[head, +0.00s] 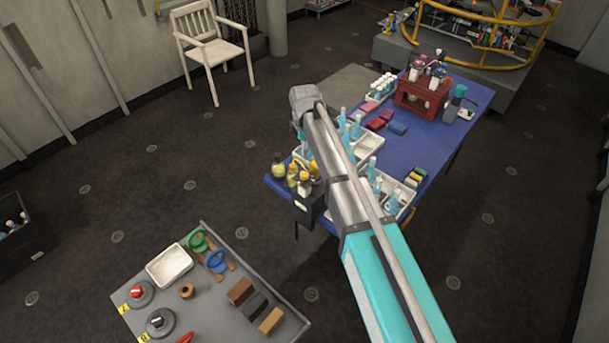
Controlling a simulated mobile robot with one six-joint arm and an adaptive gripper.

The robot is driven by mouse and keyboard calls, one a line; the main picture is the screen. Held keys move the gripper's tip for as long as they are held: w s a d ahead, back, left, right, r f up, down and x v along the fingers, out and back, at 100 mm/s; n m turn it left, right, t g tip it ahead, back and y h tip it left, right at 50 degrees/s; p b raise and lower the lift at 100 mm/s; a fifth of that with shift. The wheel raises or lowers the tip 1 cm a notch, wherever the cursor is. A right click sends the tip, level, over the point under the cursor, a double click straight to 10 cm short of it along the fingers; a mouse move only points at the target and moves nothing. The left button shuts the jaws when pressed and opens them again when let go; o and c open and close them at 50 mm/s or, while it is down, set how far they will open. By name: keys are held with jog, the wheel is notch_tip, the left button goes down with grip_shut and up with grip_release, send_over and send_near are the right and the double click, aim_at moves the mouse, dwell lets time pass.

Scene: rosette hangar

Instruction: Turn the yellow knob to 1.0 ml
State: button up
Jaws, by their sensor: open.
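Several small yellow parts, one of them a yellow top (314,168), stand in a cluster at the near left corner of the blue table (436,150). They are too small for me to tell which is the yellow knob, and no scale or 1.0 ml mark can be read. My arm crosses the picture from the lower right to just above this cluster and covers part of the table. I cannot make out my gripper or its fingers.
White trays (370,146) with blue-liquid tubes, a red rack (421,95) and coloured blocks crowd the blue table. A grey table (224,314) at lower left holds a white tray (169,265), rings, blocks and two dials. A white chair (212,48) stands behind; dark floor lies between.

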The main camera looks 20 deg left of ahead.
aim_at(305, 174)
jog(key=shift+f+b, duration=6)
jog(key=shift+f, duration=0.3)
grip_shut()
jog(key=shift+m, duration=0.4)
jog(key=m, duration=0.3)
jog(key=shift+m, duration=2)
